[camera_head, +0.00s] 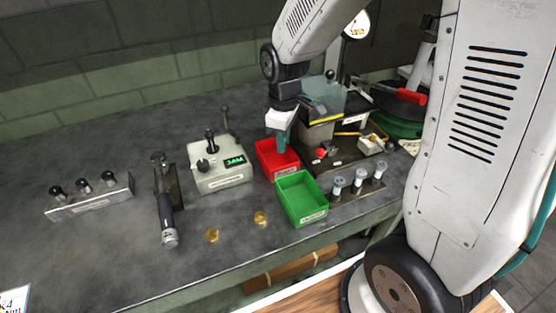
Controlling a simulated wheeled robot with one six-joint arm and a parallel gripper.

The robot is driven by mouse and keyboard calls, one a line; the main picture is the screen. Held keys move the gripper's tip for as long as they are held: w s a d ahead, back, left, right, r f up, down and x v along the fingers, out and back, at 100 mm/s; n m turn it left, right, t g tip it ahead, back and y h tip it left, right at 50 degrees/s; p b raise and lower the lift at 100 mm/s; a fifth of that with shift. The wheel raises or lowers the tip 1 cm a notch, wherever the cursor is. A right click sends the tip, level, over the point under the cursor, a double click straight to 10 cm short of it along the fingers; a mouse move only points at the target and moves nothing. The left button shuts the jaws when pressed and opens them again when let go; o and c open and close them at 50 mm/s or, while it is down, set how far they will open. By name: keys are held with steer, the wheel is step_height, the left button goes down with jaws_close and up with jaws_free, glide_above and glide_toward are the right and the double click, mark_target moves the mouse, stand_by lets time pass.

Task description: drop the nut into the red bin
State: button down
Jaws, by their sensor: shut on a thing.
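The red bin (268,163) stands on the grey bench near its middle, just behind the green bin. My gripper (281,148) points down over the red bin's right part, its teal fingers at or just above the rim level. I cannot tell how far the fingertips are inside the bin. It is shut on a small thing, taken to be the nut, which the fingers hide. The bottom of the red bin is partly hidden.
The green bin (302,199) stands in front of the red one. A grey gauge box (219,172) is to the left, a dark tray (345,150) to the right. Two brass pieces (212,235) (260,218) lie near the front edge.

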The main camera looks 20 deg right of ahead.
steer(key=c, duration=1.2)
jaws_free()
steer(key=shift+r, duration=0.1)
step_height(320, 180, up, 8)
steer(key=shift+f, duration=0.2)
steer(key=shift+s+f+m, duration=0.1)
steer(key=shift+s+m, duration=0.3)
steer(key=shift+m, duration=0.2)
steer(key=s+d+r+m, duration=0.1)
steer(key=s+r+m, duration=0.1)
steer(key=s, duration=0.5)
steer(key=s+d+r+m+t, duration=0.1)
steer(key=s+r+m, duration=0.2)
steer(key=s, duration=0.4)
steer(key=s+d+r+m, duration=0.1)
steer(key=s+r+m, duration=0.2)
steer(key=s, duration=0.4)
steer(key=shift+s+r, duration=0.1)
steer(key=shift+r, duration=0.3)
